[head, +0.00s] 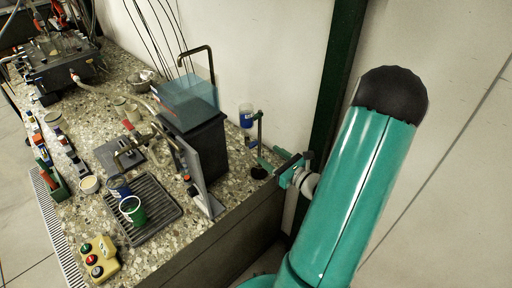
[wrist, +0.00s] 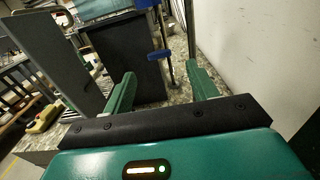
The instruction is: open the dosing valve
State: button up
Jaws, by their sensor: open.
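My gripper (head: 287,172) is open and empty at the right end of the speckled counter, beside the black block. In the wrist view its two green fingers (wrist: 163,86) stand wide apart, with a slim upright stand (wrist: 165,68) and a small blue part (wrist: 158,54) beyond the gap. The head view shows this stand (head: 259,132) with a blue-marked cup (head: 246,117) near its top. I cannot tell for sure which part is the dosing valve. A red-handled fitting (head: 128,125) sits on piping left of the clear blue tank (head: 188,101).
The tank rests on a black block (head: 205,145); a grey upright panel (head: 195,174) stands in front. A yellow button box (head: 98,260) is at the near corner. A wall and dark green post (head: 340,75) bound the right side.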

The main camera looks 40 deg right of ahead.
aim_at(255, 145)
jog(key=w, duration=0.7)
jog(key=shift+a, duration=0.1)
jog(key=shift+c, duration=0.5)
jog(key=c, duration=0.9)
